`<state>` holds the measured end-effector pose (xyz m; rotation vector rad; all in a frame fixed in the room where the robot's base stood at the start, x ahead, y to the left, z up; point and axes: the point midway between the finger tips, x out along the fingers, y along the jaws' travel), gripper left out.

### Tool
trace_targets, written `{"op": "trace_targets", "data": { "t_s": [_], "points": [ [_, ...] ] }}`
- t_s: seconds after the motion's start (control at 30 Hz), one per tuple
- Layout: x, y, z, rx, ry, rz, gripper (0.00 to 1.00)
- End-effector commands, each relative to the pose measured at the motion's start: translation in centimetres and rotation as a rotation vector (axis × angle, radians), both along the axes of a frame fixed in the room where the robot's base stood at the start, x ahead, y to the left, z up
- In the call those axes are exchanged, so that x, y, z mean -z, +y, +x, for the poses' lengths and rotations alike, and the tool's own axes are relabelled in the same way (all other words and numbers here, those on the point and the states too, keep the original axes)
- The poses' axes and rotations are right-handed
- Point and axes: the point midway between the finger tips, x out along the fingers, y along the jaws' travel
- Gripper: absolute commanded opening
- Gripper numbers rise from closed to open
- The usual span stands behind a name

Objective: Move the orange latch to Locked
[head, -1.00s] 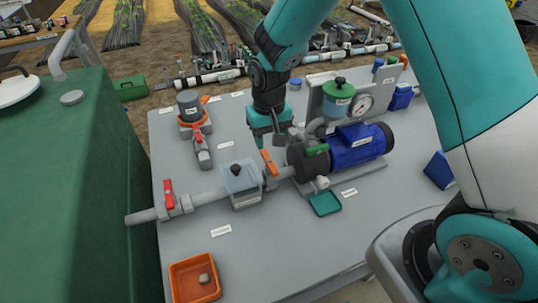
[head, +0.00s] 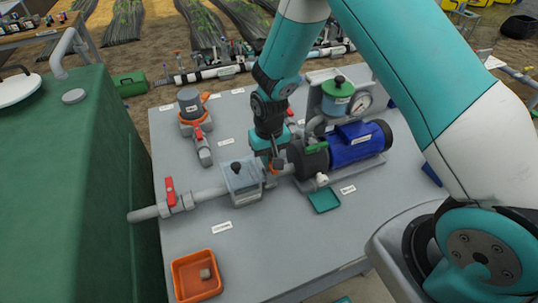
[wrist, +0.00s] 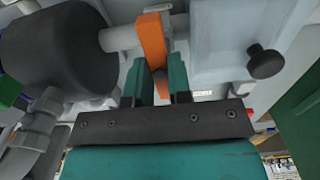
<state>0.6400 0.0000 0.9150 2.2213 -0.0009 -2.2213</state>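The orange latch (wrist: 152,42) sits on the grey pipe between the dark pump end and a grey box. In the head view only a bit of the orange latch (head: 272,168) shows behind my gripper (head: 270,158). In the wrist view my gripper (wrist: 161,72) is open. Its two teal fingers stand apart, with the latch's near end showing in or just beyond the gap. I cannot tell whether either finger touches it. I see no readable Locked marking; the labels are too small to read.
The blue pump (head: 352,146) lies right of the gripper, with a gauge (head: 362,102) behind. The grey box (head: 241,176) and a red-handled valve (head: 170,190) are on the left. An orange tray (head: 183,284) stands at the front left. A black knob (wrist: 265,62) juts out near the fingers.

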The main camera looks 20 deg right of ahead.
Motion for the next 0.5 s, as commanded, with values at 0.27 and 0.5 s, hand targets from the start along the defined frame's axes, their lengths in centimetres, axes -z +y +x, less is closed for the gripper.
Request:
{"op": "trace_targets", "data": {
  "t_s": [0.27,0.5],
  "points": [
    [-0.02,0.05,0.01,0.017,0.0,0.001,0.0],
    [0.01,0.07,0.03,0.118,-0.001,0.002,0.0]
  ]
}}
